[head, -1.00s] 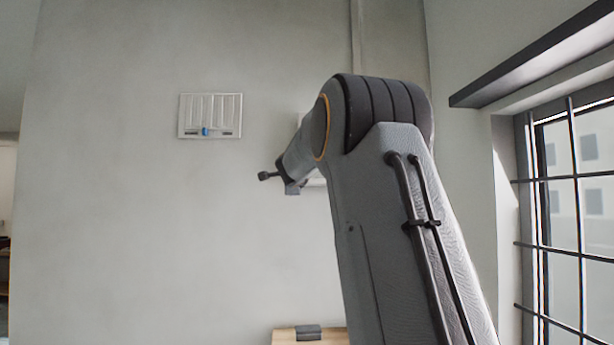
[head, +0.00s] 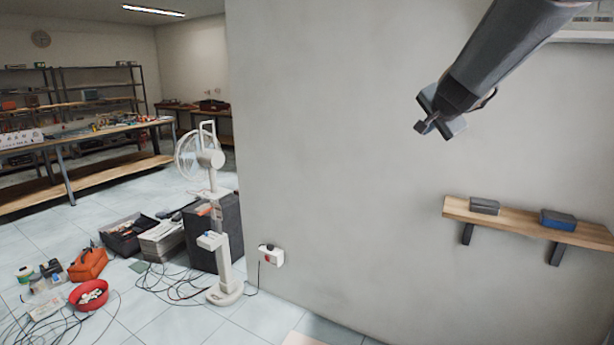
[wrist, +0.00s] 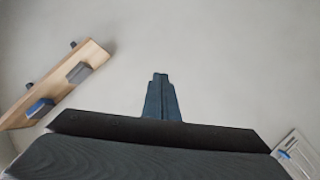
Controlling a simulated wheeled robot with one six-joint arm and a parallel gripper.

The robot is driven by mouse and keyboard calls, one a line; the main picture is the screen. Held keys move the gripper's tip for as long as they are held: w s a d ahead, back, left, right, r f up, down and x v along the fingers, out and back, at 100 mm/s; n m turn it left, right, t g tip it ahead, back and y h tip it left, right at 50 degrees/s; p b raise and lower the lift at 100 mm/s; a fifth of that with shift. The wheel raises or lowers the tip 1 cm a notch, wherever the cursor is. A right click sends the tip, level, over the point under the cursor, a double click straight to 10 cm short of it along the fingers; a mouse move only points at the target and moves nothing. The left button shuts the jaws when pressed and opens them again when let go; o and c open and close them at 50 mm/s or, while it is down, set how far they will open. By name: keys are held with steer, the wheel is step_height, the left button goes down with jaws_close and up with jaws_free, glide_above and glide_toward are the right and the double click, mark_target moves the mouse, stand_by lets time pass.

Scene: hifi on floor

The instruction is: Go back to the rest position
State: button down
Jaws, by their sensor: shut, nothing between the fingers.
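My gripper (head: 432,127) is in the upper right of the head view, at the end of my arm, which reaches in from the top right corner. It hangs in the air in front of the bare grey wall, above and left of the wall shelf. In the wrist view my gripper (wrist: 160,78) shows its dark fingers together in the middle, with nothing between them. The rest position itself is not marked by anything in view.
A wooden wall shelf (head: 520,222) holds a grey box (head: 485,206) and a blue box (head: 557,219). A white fan (head: 208,160) stands by the wall corner. A red bowl (head: 89,295), an orange bag (head: 88,264) and cables clutter the floor at left.

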steer(key=s+a+f+n+g+y+b, duration=0.1)
steer(key=s+a+f+n+g, duration=0.25)
steer(key=s+a+f, duration=0.45)
steer(key=s+a+f+n+g+y+b, duration=0.1)
steer(key=s+a+f+n+g, duration=0.2)
steer(key=s+f, duration=0.85)
steer(key=s+a+f+n+g, duration=0.1)
steer(key=s+f+n+g, duration=0.1)
steer(key=s+f, duration=0.4)
steer(key=s+a+f+n+g, duration=0.1)
steer(key=s+f+n+g, duration=0.1)
steer(key=s+f+n, duration=0.2)
steer(key=s+f, duration=0.3)
steer(key=s, duration=0.5)
steer(key=shift+s+a+b, duration=0.3)
steer(key=shift+a, duration=0.05)
